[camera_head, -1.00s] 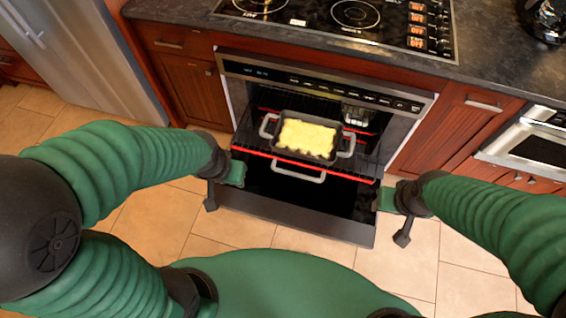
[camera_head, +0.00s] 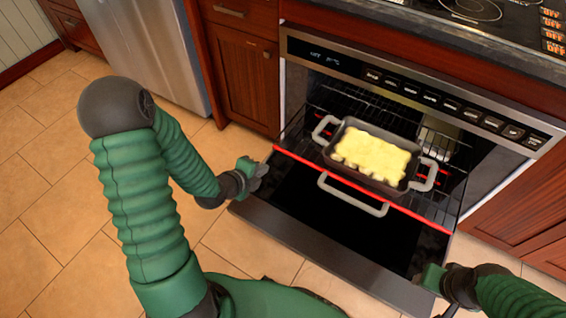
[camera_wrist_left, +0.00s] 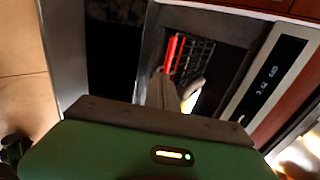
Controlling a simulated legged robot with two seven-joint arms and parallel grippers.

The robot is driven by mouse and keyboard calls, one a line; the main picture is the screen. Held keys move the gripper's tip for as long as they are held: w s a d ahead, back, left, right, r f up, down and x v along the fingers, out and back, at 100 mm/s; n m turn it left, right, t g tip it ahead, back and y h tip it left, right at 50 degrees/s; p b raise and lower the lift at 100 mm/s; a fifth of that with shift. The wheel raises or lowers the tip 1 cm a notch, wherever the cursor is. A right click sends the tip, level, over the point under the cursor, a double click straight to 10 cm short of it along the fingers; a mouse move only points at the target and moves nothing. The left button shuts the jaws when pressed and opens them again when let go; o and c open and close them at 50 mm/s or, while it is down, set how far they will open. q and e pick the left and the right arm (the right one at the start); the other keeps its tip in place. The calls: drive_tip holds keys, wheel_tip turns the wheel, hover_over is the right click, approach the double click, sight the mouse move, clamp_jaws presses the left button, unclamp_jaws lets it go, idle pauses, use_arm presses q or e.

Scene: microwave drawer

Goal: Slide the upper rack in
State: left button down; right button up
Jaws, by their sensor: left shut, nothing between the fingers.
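The upper rack (camera_head: 300,150), dark wire with a red front bar, sticks out of the open oven. It carries a dark grey-handled pan (camera_head: 378,184) of yellow food. My left gripper (camera_head: 260,172) is shut and empty, just left of the rack's left front corner. In the left wrist view its fingers (camera_wrist_left: 165,90) point towards the red bar of the rack (camera_wrist_left: 174,52); contact cannot be told. My right gripper (camera_head: 430,280) is at the lower right, near the door's right end, and its jaws are unclear.
Wooden cabinets (camera_head: 240,75) flank the oven. A steel fridge (camera_head: 150,50) stands at the left. Tiled floor is clear at the left.

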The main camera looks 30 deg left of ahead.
use_arm(q)
drive_tip(key=w+r+b+x, duration=0.1)
drive_tip(key=b+x, duration=0.4)
drive_tip(key=x, duration=0.8)
drive_tip(key=shift+r, duration=0.25)
drive_tip(key=shift+a, duration=0.1)
